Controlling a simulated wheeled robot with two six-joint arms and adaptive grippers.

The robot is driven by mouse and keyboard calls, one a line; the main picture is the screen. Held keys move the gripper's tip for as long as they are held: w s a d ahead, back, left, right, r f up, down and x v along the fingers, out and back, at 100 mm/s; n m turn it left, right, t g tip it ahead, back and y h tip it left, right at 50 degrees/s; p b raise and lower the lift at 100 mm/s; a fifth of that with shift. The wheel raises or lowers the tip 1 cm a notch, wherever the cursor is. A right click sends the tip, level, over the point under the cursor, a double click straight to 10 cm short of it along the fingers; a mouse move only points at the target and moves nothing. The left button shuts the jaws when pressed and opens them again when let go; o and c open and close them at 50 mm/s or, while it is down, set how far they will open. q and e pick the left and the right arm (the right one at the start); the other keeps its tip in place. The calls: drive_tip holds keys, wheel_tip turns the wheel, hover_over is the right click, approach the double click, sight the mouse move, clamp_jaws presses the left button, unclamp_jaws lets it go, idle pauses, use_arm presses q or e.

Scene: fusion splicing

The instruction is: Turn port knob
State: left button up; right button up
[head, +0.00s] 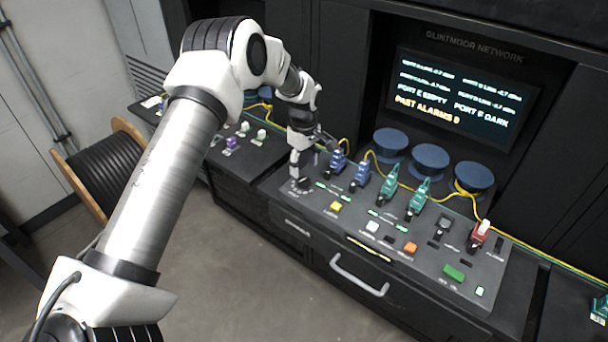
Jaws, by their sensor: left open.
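My left arm comes in from the lower left and reaches over the left end of the sloped control panel (320,216). My left gripper (298,179) points down there, with its jaws open. A small dark knob (303,183) shows right at the fingertips, at the panel's left end. The fingers partly hide it, and I cannot tell whether they touch it. My right gripper is not in view.
Blue and green connectors (389,186) with yellow cables stand along the panel's back, and a red one (480,233) to the right. Blue round spools (430,160) sit behind. A screen (460,88) reads "PORT E EMPTY", "PORT F DARK". A cable drum (105,175) stands left.

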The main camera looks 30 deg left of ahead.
sight(304, 179)
use_arm(q)
wheel_tip(304, 179, up, 7)
drive_tip(key=shift+a, duration=0.1)
idle(0.5)
